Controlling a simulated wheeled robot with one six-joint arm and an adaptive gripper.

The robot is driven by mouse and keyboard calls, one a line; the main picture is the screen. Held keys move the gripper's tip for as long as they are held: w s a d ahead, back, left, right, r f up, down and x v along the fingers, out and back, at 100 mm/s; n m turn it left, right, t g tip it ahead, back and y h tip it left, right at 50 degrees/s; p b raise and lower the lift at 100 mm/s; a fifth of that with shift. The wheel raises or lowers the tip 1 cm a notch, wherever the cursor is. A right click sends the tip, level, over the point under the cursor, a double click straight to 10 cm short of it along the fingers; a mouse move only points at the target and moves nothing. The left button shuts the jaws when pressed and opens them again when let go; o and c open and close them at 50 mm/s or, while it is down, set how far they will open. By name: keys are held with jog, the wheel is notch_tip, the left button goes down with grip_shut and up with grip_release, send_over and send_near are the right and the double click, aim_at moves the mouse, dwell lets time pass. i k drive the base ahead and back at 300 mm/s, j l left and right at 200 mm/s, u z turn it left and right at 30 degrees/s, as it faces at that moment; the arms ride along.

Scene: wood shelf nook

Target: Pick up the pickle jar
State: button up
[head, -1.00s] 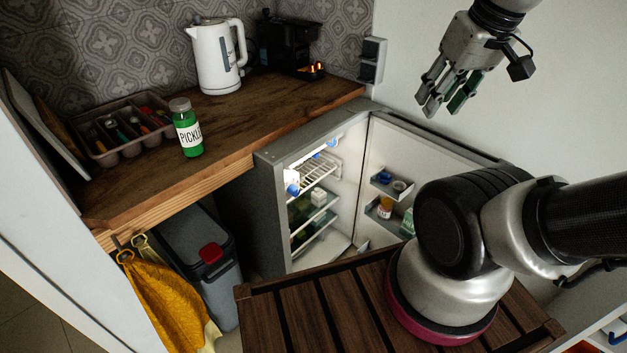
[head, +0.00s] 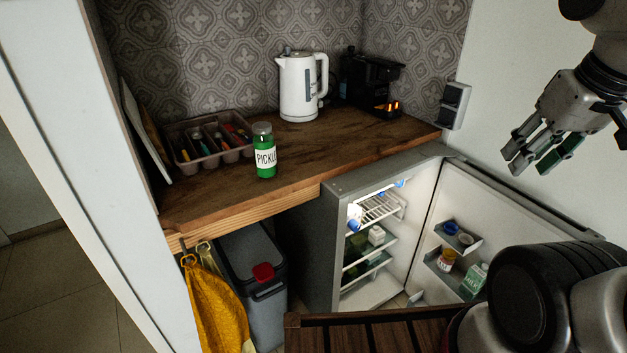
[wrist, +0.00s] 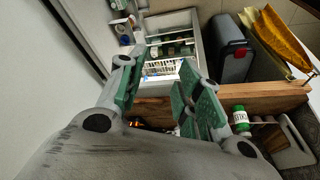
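The pickle jar (head: 265,152) is green with a grey-green lid and a white label. It stands upright on the wooden counter (head: 330,150), near the front edge and beside the cutlery tray. In the wrist view the jar (wrist: 241,120) shows at the right, partly behind my finger. My gripper (head: 531,163) hangs in the air at the upper right of the head view, well to the right of the jar. In the wrist view my gripper (wrist: 157,95) has its green-padded fingers spread apart, with nothing between them.
A white kettle (head: 299,88) and a black coffee machine (head: 366,84) stand at the back. Below, a fridge (head: 338,235) stands open beside a grey bin (head: 262,310). The counter right of the jar is clear.

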aim_at(263, 138)
jog(key=i+l+u, duration=0.1)
jog(key=u, duration=0.25)
jog(key=i+l+u, duration=0.15)
jog(key=u, duration=0.15)
jog(key=i+l+u, duration=0.2)
jog(key=u, duration=0.15)
